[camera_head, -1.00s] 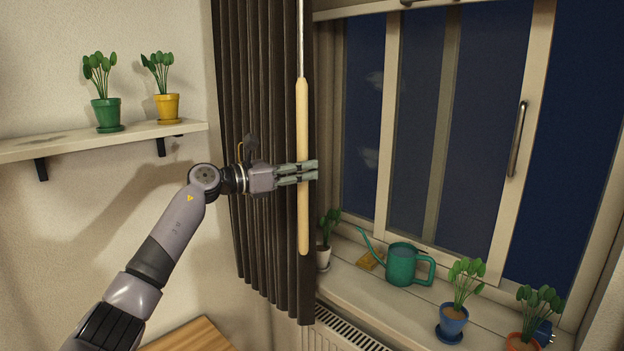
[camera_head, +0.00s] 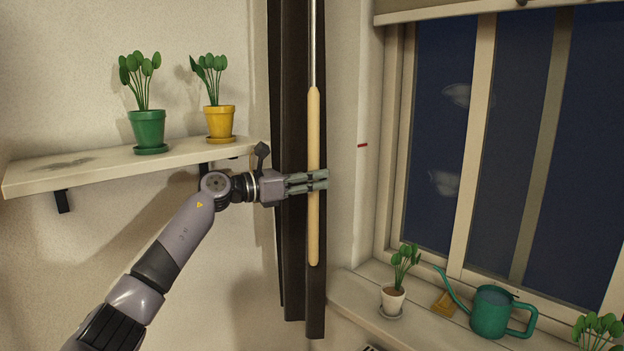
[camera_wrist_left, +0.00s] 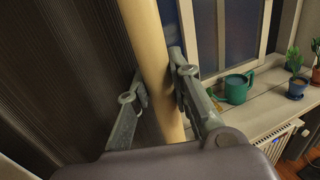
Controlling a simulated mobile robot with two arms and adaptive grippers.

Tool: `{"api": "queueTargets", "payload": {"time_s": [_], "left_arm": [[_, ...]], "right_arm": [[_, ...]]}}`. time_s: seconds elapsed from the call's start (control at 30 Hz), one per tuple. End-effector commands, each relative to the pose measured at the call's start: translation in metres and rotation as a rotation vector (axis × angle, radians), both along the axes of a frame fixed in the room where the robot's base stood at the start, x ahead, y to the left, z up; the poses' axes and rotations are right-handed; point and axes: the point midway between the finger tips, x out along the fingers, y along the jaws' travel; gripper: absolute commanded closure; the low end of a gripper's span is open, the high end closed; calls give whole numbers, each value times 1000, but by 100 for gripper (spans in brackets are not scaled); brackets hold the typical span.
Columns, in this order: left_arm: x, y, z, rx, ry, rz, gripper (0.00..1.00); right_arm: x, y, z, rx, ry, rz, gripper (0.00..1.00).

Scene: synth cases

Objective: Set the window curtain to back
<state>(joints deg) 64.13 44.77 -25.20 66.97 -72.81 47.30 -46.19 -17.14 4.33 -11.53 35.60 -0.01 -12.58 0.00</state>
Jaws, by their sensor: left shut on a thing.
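The dark curtain (camera_head: 292,110) hangs bunched in a narrow strip at the left of the window (camera_head: 510,140). In the left wrist view its dark cloth (camera_wrist_left: 60,70) fills the left side. A pale wooden wand (camera_head: 314,120) on a thin metal rod hangs upright in front of the curtain. My left gripper (camera_head: 314,182) is shut on the wand, with its fingers around the wand's lower half. The wand also shows between the fingers in the left wrist view (camera_wrist_left: 152,60). My right gripper is in no view.
A wall shelf (camera_head: 90,172) with a green pot (camera_head: 148,130) and a yellow pot (camera_head: 219,122) is close behind my left arm. The windowsill (camera_head: 360,300) holds a white potted plant (camera_head: 393,300) and a green watering can (camera_head: 491,312). A red mark (camera_head: 362,145) is on the wall beside the window.

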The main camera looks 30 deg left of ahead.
Motion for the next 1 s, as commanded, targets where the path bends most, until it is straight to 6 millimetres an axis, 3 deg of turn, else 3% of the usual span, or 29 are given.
{"api": "queueTargets", "payload": {"time_s": [0.33,0.37,0.6,0.7,1.0], "left_arm": [[1,6,2,1,-4,14,100],[1,6,2,1,-4,14,80],[0,5,2,1,-4,12,64],[1,4,2,1,-3,10,59],[0,3,1,2,-1,6,59]], "right_arm": [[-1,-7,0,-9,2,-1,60],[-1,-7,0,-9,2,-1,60],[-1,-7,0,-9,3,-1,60],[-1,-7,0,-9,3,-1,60],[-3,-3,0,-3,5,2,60]]}}
